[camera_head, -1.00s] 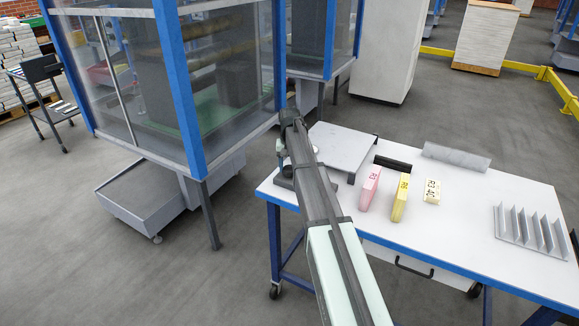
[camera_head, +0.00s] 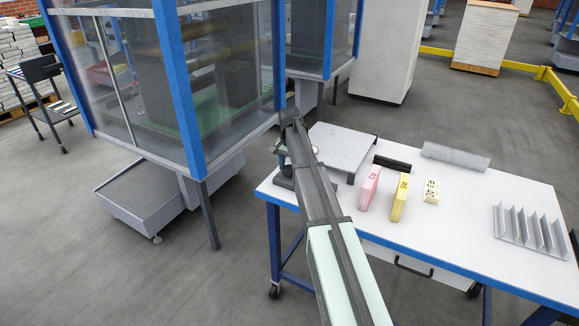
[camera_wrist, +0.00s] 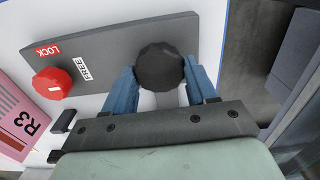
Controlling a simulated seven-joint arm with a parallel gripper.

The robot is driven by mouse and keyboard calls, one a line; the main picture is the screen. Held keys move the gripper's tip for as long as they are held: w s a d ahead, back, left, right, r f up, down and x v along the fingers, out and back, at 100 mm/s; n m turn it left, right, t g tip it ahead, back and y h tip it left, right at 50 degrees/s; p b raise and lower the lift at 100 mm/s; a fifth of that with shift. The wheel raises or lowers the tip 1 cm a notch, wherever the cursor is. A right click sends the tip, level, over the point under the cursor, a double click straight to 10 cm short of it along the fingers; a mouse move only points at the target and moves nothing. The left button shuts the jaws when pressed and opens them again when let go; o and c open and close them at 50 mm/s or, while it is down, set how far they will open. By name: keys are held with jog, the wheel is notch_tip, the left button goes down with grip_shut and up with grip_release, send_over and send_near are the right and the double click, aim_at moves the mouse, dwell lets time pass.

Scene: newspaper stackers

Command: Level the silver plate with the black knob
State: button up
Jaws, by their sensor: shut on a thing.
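The silver plate (camera_head: 343,150) sits on a stand at the left end of the table in the head view. Whether it is level is hard to tell. The black knob (camera_wrist: 160,67) is on a dark grey base (camera_wrist: 110,55) in the wrist view. My gripper (camera_wrist: 161,75) is shut on the knob, with one blue finger on each side of it. In the head view my arm hides most of the gripper and the black knob.
A pink block (camera_head: 370,188), a yellow block (camera_head: 399,197) and a small cream block (camera_head: 431,191) stand right of the plate. A grey roll (camera_head: 455,157) and a finned rack (camera_head: 528,233) lie farther right. A blue-framed glass enclosure (camera_head: 180,85) stands close on the left.

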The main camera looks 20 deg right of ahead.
aim_at(290, 167)
jog(key=o, duration=1.1)
jog(key=shift+c, duration=0.2)
jog(key=shift+r, duration=0.15)
notch_tip(290, 167, up, 14)
jog(key=shift+f, duration=0.25)
